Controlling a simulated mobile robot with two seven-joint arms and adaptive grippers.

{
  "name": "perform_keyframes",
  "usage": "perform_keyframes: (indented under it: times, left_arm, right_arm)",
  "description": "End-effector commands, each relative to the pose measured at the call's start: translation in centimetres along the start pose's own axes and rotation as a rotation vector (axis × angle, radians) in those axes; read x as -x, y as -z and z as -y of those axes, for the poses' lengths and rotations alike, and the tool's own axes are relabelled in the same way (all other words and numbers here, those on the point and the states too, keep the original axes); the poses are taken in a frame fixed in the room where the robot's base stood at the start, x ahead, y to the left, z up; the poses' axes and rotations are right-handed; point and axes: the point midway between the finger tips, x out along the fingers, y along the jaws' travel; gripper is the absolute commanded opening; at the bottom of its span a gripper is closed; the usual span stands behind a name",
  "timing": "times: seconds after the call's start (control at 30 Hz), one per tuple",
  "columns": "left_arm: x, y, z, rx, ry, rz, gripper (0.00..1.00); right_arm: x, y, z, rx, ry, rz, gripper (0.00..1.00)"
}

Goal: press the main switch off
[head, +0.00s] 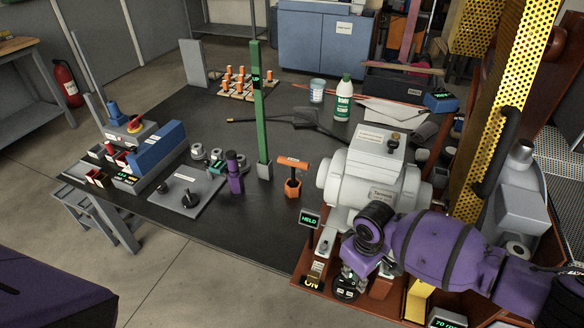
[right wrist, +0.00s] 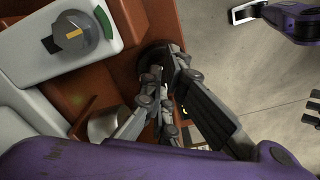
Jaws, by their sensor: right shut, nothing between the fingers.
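My right gripper (head: 356,272) is shut and empty, pointing down at the front left corner of the roaster's brown base (head: 303,262). In the right wrist view the closed fingers (right wrist: 171,82) are over a dark round part (right wrist: 152,58), which they partly cover. In the head view a black round fitting (head: 345,291) shows just below the fingertips; contact cannot be told. Left of it is a small lit yellow "ON" sign (head: 312,282). Which part is the main switch is not clear, as the gripper hides some of this corner.
A "HELD" display (head: 309,219) stands beside the white roaster motor (head: 368,178). A grey knob (right wrist: 75,36) with a yellow mark sits on a pale panel. An orange-handled tool (head: 293,176) and green post (head: 259,110) stand on the dark table (head: 210,222).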

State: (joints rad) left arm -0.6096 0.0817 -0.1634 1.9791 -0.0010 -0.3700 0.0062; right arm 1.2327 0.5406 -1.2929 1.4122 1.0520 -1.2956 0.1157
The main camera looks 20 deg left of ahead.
Motion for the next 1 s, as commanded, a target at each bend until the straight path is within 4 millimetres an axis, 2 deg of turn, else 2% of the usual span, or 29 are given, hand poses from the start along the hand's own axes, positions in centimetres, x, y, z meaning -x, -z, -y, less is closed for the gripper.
perform_keyframes:
  times: [1.0]
  left_arm:
    - [-0.3,-0.8,-0.1,0.000,-0.001,0.012,0.33]
  right_arm:
    - [-1.6,0.0,0.0,0.000,0.001,0.000,0.00]
